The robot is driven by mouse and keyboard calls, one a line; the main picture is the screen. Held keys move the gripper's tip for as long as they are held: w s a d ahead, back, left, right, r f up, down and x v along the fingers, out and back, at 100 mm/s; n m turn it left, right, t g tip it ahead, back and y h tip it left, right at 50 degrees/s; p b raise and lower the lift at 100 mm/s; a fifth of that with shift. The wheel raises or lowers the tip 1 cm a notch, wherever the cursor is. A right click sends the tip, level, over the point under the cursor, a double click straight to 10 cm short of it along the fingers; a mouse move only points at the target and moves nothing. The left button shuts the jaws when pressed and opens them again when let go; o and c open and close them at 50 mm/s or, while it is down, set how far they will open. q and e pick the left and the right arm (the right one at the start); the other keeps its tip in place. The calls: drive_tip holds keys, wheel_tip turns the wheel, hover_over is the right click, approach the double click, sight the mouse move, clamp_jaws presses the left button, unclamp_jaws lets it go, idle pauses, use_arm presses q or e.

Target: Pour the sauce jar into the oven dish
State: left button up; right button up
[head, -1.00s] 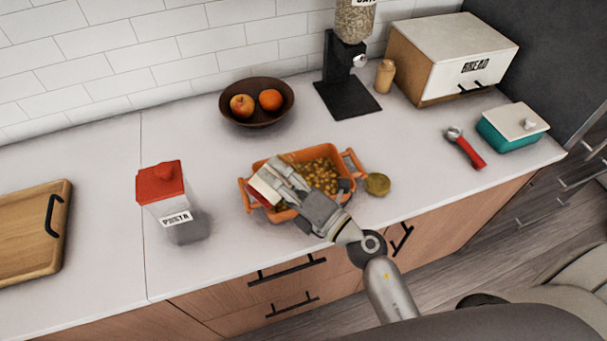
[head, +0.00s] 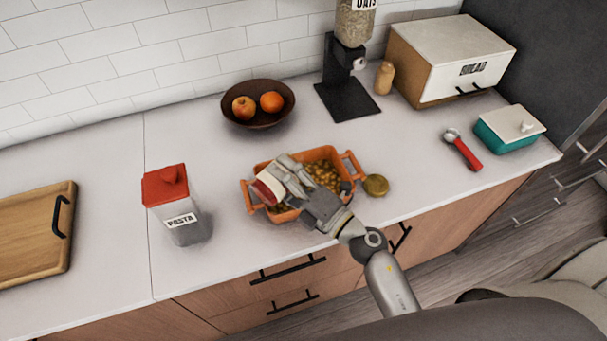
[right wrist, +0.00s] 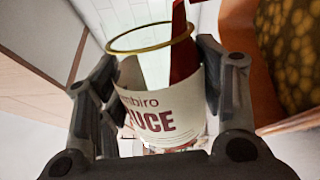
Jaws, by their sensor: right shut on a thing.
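The sauce jar (head: 266,189) is a clear jar with a white label and red contents. My right gripper (head: 285,181) is shut around it above the left part of the orange oven dish (head: 352,165). In the right wrist view the jar (right wrist: 160,115) sits between the two fingers, with a gold rim and no lid. It is tilted, and red sauce lies along its right side. A red patch shows past the rim; I cannot tell whether it is flowing sauce. The dish (right wrist: 245,30) with brown round pieces is at the right there. My left gripper is out of view.
A gold lid (head: 376,185) lies right of the dish. A red-lidded pasta jar (head: 180,220) stands left. A fruit bowl (head: 258,118) and an oats dispenser (head: 345,90) stand behind. A wooden board (head: 30,232) lies far left. The counter between is clear.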

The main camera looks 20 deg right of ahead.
drive_tip(key=shift+r+m+p, duration=0.3)
drive_tip(key=shift+m+p, duration=0.1)
drive_tip(key=shift+p, duration=0.15)
drive_tip(key=shift+w+d+f+m+p, duration=0.15)
drive_tip(key=shift+d+f+m+p, duration=0.2)
drive_tip(key=shift+m, duration=0.55)
idle(1.5)
drive_tip(key=shift+w+d+r+m+h+p, duration=0.2)
drive_tip(key=shift+r+m+p, duration=0.1)
drive_tip(key=shift+m+p, duration=0.6)
drive_tip(key=shift+w+d+r+m+h+p, duration=0.1)
drive_tip(key=shift+d+r+m+p, duration=0.15)
drive_tip(key=shift+m+p, duration=0.65)
idle(1.6)
drive_tip(key=shift+a+f+n, duration=0.1)
drive_tip(key=shift+f+n, duration=0.15)
drive_tip(key=shift+n, duration=0.05)
drive_tip(key=n+b, duration=0.1)
drive_tip(key=f+n+b, duration=0.1)
drive_tip(key=b, duration=0.1)
drive_tip(key=n+b, duration=0.1)
drive_tip(key=shift+s+a+f+b, duration=0.3)
drive_tip(key=shift+a+f+b, duration=0.1)
drive_tip(key=shift+a+r+n+p, duration=0.2)
drive_tip(key=shift+r+n+p, duration=0.15)
drive_tip(key=shift+r+n, duration=0.35)
